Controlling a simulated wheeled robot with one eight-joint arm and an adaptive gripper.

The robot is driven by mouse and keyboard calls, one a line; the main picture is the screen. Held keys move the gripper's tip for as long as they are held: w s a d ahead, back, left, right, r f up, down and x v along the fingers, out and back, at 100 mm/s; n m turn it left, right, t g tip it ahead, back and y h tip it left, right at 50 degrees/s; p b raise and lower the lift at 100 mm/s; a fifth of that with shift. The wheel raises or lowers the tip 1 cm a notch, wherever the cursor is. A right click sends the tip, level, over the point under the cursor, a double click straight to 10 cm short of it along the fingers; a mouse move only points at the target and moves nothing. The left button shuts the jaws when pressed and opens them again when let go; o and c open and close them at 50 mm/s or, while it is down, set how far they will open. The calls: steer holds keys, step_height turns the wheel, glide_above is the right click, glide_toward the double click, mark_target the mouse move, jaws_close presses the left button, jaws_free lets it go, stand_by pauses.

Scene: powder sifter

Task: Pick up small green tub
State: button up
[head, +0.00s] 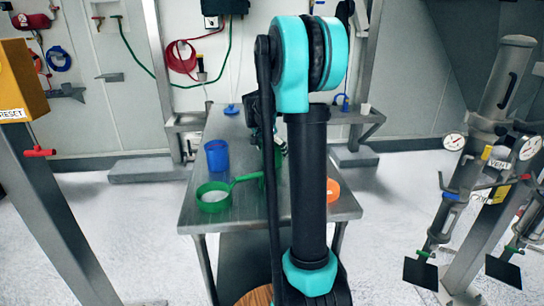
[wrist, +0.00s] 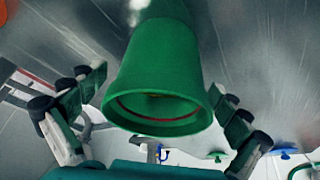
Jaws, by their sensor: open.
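The small green tub (wrist: 158,75) fills the middle of the wrist view, its wide rim and open mouth facing the lower part of the picture. My gripper (wrist: 152,125) is open, with one finger to the left of the tub and one to the right. Gaps show between the fingers and the rim, so I see no grip on it. In the head view, a small piece of green (head: 280,148) shows beside my arm, probably the tub; my arm hides most of it and the gripper.
A metal table (head: 235,138) carries a blue cup (head: 216,156), a green long-handled sieve or pan (head: 213,198) with pale contents, and an orange item (head: 332,190) partly behind my arm. Gauged metal equipment (head: 490,150) stands right; a post with a yellow box (head: 20,80) stands left.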

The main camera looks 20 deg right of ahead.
steer(key=c, duration=1.4)
steer(key=shift+o, duration=0.2)
steer(key=shift+r, duration=0.1)
step_height(320, 180, up, 20)
steer(key=shift+r, duration=2.45)
